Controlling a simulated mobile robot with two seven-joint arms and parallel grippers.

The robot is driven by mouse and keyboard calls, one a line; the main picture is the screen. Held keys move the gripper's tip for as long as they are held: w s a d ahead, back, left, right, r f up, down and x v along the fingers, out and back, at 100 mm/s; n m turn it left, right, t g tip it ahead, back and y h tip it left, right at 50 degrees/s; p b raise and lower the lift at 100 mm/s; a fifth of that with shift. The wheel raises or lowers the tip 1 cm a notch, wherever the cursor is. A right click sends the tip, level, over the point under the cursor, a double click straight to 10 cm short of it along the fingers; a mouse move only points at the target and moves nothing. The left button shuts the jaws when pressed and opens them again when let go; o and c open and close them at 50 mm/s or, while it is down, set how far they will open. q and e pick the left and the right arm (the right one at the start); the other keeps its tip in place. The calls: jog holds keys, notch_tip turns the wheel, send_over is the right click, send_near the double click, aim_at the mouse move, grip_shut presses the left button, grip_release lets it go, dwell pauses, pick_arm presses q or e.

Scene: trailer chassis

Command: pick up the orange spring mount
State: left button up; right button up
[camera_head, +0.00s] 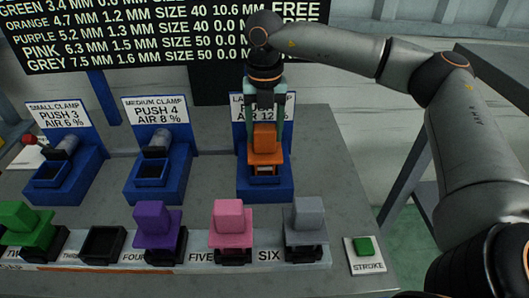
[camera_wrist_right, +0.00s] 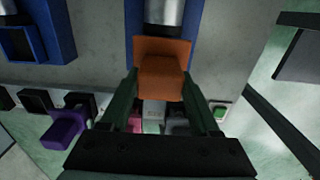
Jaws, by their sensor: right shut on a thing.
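The orange spring mount (camera_head: 265,142) is at the large clamp (camera_head: 265,185), the blue fixture on the right of the clamp row. My right gripper (camera_head: 265,132) comes down from above and is shut on the orange mount's upper block, with a finger on each side. In the right wrist view the orange mount (camera_wrist_right: 162,72) lies between the fingertips of my right gripper (camera_wrist_right: 160,88). Whether the mount rests in the clamp or hangs just above it, I cannot tell. My left gripper is not in view.
Green (camera_head: 28,224), purple (camera_head: 157,222), pink (camera_head: 231,222) and grey (camera_head: 305,218) mounts stand in the front row, with an empty black holder (camera_head: 102,243) among them. The small (camera_head: 65,165) and medium (camera_head: 158,168) clamps stand left. A green stroke button (camera_head: 364,246) is front right.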

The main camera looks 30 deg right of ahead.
grip_shut()
jog(key=shift+r, duration=0.2)
dwell(0.3)
